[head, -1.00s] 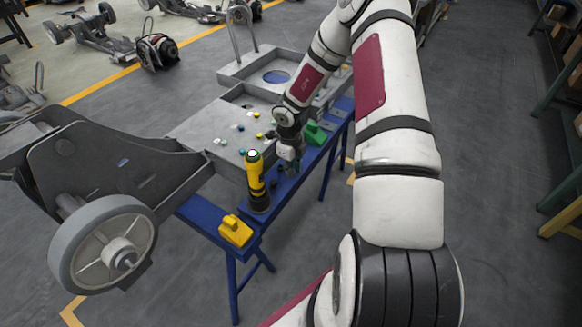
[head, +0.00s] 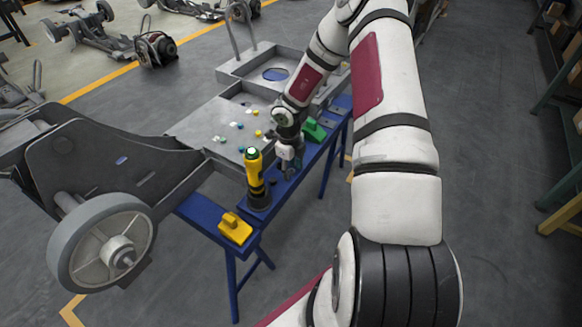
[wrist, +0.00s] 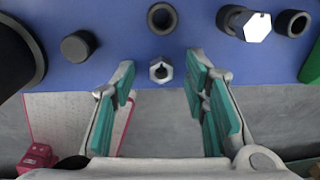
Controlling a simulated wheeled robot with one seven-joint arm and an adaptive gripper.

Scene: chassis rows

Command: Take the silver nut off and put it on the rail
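A silver hex nut (wrist: 161,72) with a hole in its middle shows in the wrist view near the edge of the blue bench top (wrist: 120,75). A second silver hexagonal piece (wrist: 257,28) sits at the end of a dark cylinder farther right. My gripper (wrist: 161,84) is open, its two teal-padded fingers on either side of the first nut, with gaps on both sides. In the head view my gripper (head: 288,163) points down over the bench, and the nut there is too small to make out. I cannot tell which part is the rail.
Dark rings (wrist: 162,18) (wrist: 292,23) and a dark cylinder (wrist: 78,46) stand around the nut. A yellow-and-black tool (head: 255,180), a yellow block (head: 235,229) and a green block (head: 314,131) are on the bench. A wheeled chassis (head: 125,160) stands alongside at left.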

